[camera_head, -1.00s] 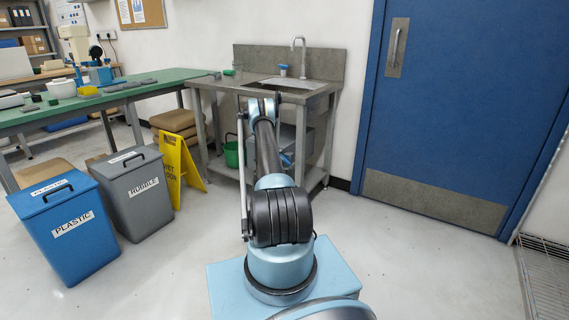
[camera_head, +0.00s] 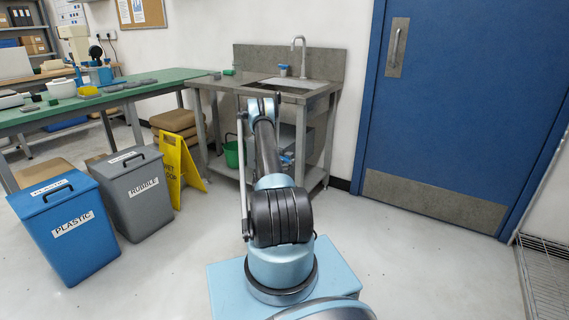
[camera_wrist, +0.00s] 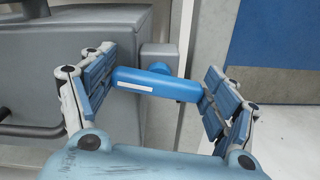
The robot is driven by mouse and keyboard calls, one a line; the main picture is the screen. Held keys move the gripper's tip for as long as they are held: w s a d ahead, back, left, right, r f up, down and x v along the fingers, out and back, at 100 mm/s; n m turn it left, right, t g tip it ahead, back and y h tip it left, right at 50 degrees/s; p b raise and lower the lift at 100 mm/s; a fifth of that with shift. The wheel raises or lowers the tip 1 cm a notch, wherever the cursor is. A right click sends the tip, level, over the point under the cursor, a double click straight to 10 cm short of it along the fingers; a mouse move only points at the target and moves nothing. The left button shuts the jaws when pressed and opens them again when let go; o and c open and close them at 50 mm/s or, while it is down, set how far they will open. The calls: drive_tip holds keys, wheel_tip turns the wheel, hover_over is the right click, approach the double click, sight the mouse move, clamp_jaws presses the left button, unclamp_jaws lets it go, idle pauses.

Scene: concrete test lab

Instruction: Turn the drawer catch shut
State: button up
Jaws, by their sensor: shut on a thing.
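The drawer catch is a blue lever (camera_wrist: 158,83) with a white strip along it, seen in the wrist view. It lies nearly level across the picture, tilted slightly down to the right, on a round blue pivot in front of a grey block (camera_wrist: 160,52). My gripper (camera_wrist: 157,87) is shut on the lever, one finger at each end of it. The grey drawer unit (camera_wrist: 85,70) stands behind and to the left, with a dark bar handle (camera_wrist: 35,130). In the head view my arm hides most of the unit under the sink bench, and my fingers cannot be made out.
The sink bench (camera_head: 290,95) stands over the unit, with a leg close on the right. A green bucket (camera_head: 232,154) is to its left. A yellow floor sign (camera_head: 182,165) and two bins (camera_head: 136,195) stand further left. The floor before the blue door (camera_head: 470,110) is clear.

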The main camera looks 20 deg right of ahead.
drive_tip(key=shift+w+a+n, duration=0.1)
drive_tip(key=shift+a+n, duration=0.05)
drive_tip(key=shift+n, duration=0.95)
drive_tip(key=o, duration=1.1)
drive_tip(key=shift+c, duration=0.2)
drive_tip(key=shift+r, duration=0.1)
wheel_tip(320, 180, up, 10)
drive_tip(key=shift+f, duration=0.15)
